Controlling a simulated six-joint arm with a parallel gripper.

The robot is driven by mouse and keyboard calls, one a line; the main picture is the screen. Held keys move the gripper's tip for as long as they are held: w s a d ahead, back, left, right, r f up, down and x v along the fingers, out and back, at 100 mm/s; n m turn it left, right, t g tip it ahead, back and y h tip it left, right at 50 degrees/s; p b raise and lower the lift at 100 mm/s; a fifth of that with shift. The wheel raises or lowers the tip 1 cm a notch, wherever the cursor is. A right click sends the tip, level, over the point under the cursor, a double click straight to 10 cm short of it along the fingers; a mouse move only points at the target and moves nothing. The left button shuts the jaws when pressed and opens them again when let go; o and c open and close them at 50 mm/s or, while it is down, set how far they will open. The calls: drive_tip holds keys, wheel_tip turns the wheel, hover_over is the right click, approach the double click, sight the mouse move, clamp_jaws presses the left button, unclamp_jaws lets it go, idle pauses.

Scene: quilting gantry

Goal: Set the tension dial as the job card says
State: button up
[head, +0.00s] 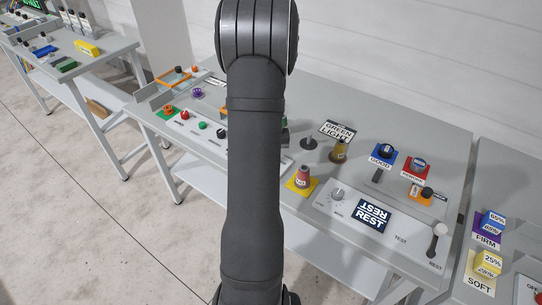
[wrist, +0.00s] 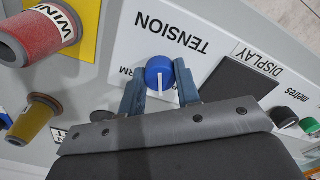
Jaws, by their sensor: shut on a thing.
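The tension dial (wrist: 157,66) is a blue knob with a white pointer line, below the word TENSION on a white panel (wrist: 128,45) in the wrist view. The pointer line points toward the bottom of the picture. My gripper (wrist: 160,84) is shut on the dial, one finger on each side. The left finger partly covers a label ending in "RM". In the head view my arm hides the gripper and the dial. Cards reading FIRM (head: 486,240) and SOFT (head: 477,288) lie at the far right. I cannot tell which card is the job card.
Beside the dial are a dark DISPLAY screen (wrist: 236,64) and green and black knobs (wrist: 284,115). A red spool (wrist: 35,38) on a yellow patch stands close by. A REST sign (head: 373,215) and a white-knobbed lever (head: 438,238) are on the right panel.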

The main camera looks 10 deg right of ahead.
drive_tip(key=shift+m, duration=2.3)
drive_tip(key=shift+r, duration=0.1)
drive_tip(key=o, duration=1)
wheel_tip(320, 180, up, 17)
drive_tip(key=shift+r, duration=0.15)
